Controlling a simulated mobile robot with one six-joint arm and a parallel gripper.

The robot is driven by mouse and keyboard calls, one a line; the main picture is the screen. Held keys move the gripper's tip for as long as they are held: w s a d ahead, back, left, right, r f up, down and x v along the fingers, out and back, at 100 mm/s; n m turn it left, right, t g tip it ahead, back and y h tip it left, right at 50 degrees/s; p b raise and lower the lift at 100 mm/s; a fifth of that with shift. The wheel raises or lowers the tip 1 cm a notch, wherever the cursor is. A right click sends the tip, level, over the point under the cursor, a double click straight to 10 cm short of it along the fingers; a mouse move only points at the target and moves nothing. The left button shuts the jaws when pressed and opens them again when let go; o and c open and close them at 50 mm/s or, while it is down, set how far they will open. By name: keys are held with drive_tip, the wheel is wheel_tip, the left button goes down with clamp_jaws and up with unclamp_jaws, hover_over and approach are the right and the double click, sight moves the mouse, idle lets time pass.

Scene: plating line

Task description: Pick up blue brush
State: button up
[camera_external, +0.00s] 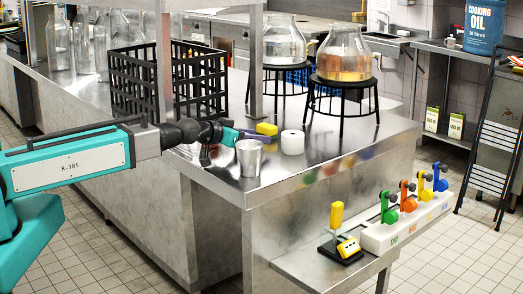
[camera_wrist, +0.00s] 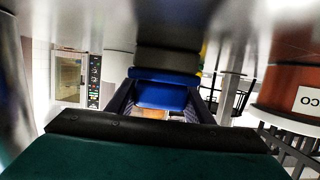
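In the external view my gripper (camera_external: 222,134) is low over the near edge of the steel counter, just behind and left of a metal cup (camera_external: 249,158). A small blue piece (camera_external: 232,137) shows at its tip; it looks like part of the blue brush, but its full shape is hidden. In the wrist view a blue block (camera_wrist: 160,96) sits in the middle, below a dark grey part. I cannot tell whether the fingers are closed on it.
A yellow block (camera_external: 267,128) and a white roll (camera_external: 292,142) stand right of my gripper. A black lattice crate (camera_external: 150,85) is behind it. Glass jars on black stands (camera_external: 343,80) are further right. Coloured levers (camera_external: 407,198) are on a lower shelf in front.

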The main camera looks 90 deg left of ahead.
drive_tip(key=c, duration=0.3)
drive_tip(key=shift+r, duration=0.15)
drive_tip(key=shift+r+b, duration=0.5)
drive_tip(key=shift+r, duration=1.15)
drive_tip(key=v, duration=0.3)
drive_tip(key=f+b+v, duration=0.1)
drive_tip(key=v, duration=0.1)
drive_tip(key=shift+s+d, duration=0.15)
drive_tip(key=shift+s, duration=0.25)
drive_tip(key=shift+w+f+b, duration=0.15)
drive_tip(key=shift+f+b, duration=0.05)
drive_tip(key=shift+b, duration=0.85)
drive_tip(key=b, duration=0.6)
drive_tip(key=shift+b, duration=0.3)
drive_tip(key=s+b, duration=0.1)
drive_tip(key=b, duration=0.5)
drive_tip(key=shift+d+b, duration=0.3)
drive_tip(key=shift+b, duration=0.05)
drive_tip(key=b+v, duration=0.1)
drive_tip(key=b, duration=0.3)
drive_tip(key=shift+s+d+b, duration=0.15)
drive_tip(key=shift+s+b, duration=0.05)
drive_tip(key=shift+b, duration=0.15)
